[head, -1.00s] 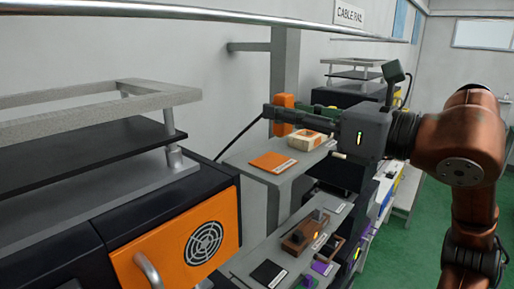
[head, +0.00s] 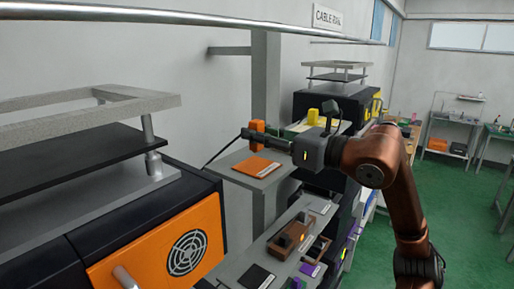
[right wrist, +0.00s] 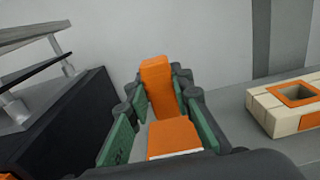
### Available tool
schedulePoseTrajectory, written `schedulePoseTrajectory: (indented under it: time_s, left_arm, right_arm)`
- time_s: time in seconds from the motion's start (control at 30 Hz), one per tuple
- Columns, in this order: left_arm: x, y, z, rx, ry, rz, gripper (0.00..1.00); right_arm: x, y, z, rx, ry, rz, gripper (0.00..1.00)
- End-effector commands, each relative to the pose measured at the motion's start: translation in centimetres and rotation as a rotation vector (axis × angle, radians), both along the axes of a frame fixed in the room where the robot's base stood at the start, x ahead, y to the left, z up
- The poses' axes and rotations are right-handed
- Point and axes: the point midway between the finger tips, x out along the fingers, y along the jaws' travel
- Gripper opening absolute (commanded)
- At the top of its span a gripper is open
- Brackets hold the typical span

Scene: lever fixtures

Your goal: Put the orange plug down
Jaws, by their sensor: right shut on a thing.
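The orange plug (head: 257,127) is upright between the fingers of my right gripper (head: 258,142), which is shut on it. In the right wrist view the plug (right wrist: 157,80) shows between the green finger pads. An orange pad (head: 257,167) with a white label lies on a grey shelf (head: 225,168) below and just in front of the gripper. The pad (right wrist: 174,136) also shows in the right wrist view. The plug is above the shelf; its lower end is hidden. My left gripper is not in view.
A black cabinet with an orange door (head: 150,255) is at left. A lower shelf holds a brown lever fixture (head: 292,238) and a black pad (head: 256,277).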

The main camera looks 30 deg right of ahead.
Motion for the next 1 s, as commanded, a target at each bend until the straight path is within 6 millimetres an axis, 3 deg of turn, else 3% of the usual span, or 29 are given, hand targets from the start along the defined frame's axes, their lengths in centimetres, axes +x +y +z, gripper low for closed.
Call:
schedulePoseTrajectory:
  time_s: [0.4,0.8,0.83,1.0]
  left_arm:
    - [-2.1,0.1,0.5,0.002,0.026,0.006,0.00]
    - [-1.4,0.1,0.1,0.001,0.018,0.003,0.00]
    - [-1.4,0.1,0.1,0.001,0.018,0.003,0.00]
    - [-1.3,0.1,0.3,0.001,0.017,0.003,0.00]
  right_arm:
    - [0.7,-0.3,-3.7,0.000,0.000,0.000,0.00]
    - [0.6,-0.3,-4.2,-0.001,-0.001,-0.001,0.00]
    - [0.7,-0.3,-4.2,-0.001,0.000,-0.001,0.21]
    - [0.6,-0.3,-4.1,-0.001,0.000,-0.001,0.33]
